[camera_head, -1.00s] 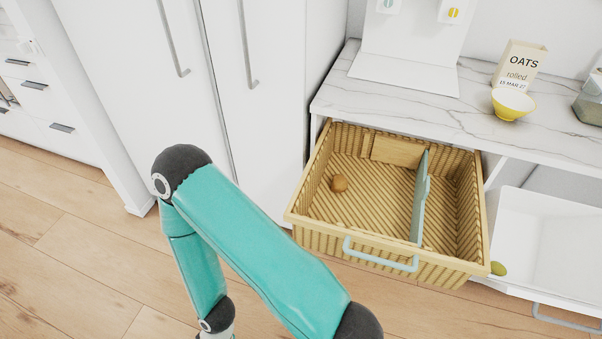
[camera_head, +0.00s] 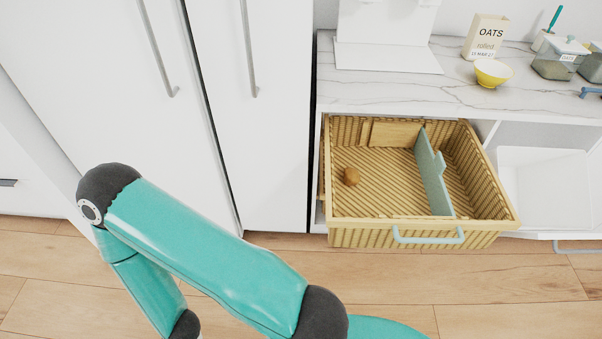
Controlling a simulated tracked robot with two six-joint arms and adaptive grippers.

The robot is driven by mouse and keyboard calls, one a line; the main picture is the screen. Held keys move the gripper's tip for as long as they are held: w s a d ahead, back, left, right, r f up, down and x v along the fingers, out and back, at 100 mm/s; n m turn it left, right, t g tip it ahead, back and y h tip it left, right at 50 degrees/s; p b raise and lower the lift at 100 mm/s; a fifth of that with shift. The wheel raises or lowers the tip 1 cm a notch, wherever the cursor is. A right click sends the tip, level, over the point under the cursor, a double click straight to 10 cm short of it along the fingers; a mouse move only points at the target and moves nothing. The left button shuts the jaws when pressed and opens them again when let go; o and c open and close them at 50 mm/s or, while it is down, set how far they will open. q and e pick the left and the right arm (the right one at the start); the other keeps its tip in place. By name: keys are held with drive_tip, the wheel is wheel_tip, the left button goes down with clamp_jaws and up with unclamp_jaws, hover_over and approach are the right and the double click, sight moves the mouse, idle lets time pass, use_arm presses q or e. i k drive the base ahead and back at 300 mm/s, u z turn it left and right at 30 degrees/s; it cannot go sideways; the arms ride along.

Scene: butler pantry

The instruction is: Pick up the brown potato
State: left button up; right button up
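The brown potato (camera_head: 351,176) lies on the floor of the pulled-out wicker basket drawer (camera_head: 370,233), in its larger left compartment near the left wall. A grey-green divider (camera_head: 434,175) separates it from the narrow right compartment, which looks empty. My teal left arm crosses the lower left of the view, in front of the cabinet and floor. Its gripper is below the frame edge, out of sight. My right gripper is not in view either.
A white bin (camera_head: 545,185) stands right of the basket. The marble counter (camera_head: 400,92) above carries a yellow bowl (camera_head: 492,73), an oats box (camera_head: 485,37) and glass jars (camera_head: 559,59). Tall white cabinet doors (camera_head: 270,130) stand left of the basket.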

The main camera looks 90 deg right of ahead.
sight(352, 176)
drive_tip(key=u, duration=0.55)
drive_tip(key=i, duration=0.2)
drive_tip(key=z, duration=2.85)
drive_tip(key=k, duration=0.55)
drive_tip(key=z, duration=0.3)
drive_tip(key=i, duration=0.55)
drive_tip(key=u, duration=0.2)
drive_tip(key=k, duration=0.5)
drive_tip(key=z, duration=0.2)
drive_tip(key=i, duration=0.2)
drive_tip(key=u, duration=0.05)
